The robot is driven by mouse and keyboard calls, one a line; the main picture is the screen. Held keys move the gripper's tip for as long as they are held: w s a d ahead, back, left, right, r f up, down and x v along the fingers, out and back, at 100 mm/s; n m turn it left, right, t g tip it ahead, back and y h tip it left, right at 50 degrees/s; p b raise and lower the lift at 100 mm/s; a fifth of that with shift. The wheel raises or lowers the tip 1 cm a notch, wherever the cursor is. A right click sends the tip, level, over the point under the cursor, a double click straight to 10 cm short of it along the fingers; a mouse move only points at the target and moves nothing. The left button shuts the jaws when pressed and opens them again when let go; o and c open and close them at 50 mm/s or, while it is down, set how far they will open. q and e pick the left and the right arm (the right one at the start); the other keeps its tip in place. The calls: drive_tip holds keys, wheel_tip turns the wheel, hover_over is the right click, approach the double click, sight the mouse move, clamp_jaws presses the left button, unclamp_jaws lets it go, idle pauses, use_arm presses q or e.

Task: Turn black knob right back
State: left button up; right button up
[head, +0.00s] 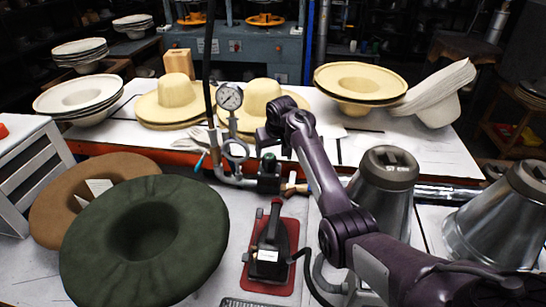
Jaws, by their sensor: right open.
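A dark, nearly black knob (268,163) with a greenish tint sits on the metal pipe fitting below the pressure gauge (229,97), near the middle of the head view. My right arm reaches in from the lower right. Its gripper (267,138) is just above the knob in the picture and is open. The gripper is small and dark here, so I cannot tell whether it touches the knob. My left gripper is not in view.
A dark green hat (146,238) and a brown hat (58,205) lie at the front left. A black iron (269,250) stands on a red pad. Metal cones (385,185) stand at the right. Straw hats (175,97) sit on the white table behind.

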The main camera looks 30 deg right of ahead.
sight(270, 157)
drive_tip(key=shift+x, duration=2.8)
drive_tip(key=shift+c, duration=0.4)
drive_tip(key=c, duration=0.9)
drive_tip(key=shift+d+r+n, duration=0.1)
drive_tip(key=shift+d+n, duration=0.05)
drive_tip(key=shift+n, duration=0.35)
drive_tip(key=shift+n+y, duration=0.6)
drive_tip(key=shift+n, duration=0.5)
drive_tip(key=o, duration=1)
